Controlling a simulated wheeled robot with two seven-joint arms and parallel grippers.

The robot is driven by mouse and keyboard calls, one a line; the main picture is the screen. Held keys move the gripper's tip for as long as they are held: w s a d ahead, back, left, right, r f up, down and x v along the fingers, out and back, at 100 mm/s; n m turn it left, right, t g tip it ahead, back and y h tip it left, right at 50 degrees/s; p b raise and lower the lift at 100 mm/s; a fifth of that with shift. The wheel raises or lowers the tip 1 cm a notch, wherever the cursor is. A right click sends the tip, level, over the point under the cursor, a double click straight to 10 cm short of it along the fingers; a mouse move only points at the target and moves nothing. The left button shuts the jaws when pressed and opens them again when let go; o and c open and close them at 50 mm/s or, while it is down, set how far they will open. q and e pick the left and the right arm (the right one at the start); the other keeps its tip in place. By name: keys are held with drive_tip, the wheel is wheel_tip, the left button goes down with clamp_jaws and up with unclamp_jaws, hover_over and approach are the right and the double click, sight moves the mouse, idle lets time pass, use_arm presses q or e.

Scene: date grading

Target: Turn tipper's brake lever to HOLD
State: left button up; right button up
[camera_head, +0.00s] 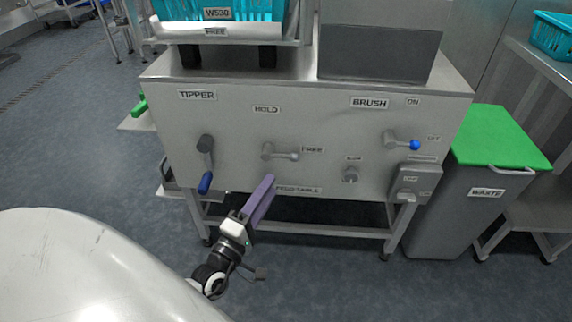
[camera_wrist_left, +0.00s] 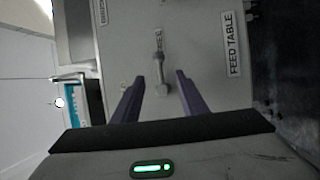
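The panel under the TIPPER label (camera_head: 197,95) carries a short grey lever (camera_head: 280,153) below the HOLD label (camera_head: 266,109). Its handle points right, toward a small label (camera_head: 312,150) that appears to read FREE. My left gripper (camera_head: 267,181) is below this lever with its purple fingers pointing up at the panel. In the left wrist view the two fingers (camera_wrist_left: 159,77) are spread, and the lever (camera_wrist_left: 160,75) shows in the gap between them, farther off. I see nothing held, and I cannot tell contact. My right gripper is not in view.
A blue-handled lever (camera_head: 204,180) hangs down at the panel's left. A blue-tipped BRUSH lever (camera_head: 405,142), a small knob (camera_head: 350,175) and a grey switch box (camera_head: 410,182) are to the right. A grey waste bin (camera_head: 450,210) with a green lid stands right of the table.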

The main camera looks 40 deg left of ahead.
use_arm(q)
drive_tip(key=b+x, duration=0.1)
drive_tip(key=x, duration=0.9)
drive_tip(key=shift+w+d, duration=0.1)
clamp_jaws()
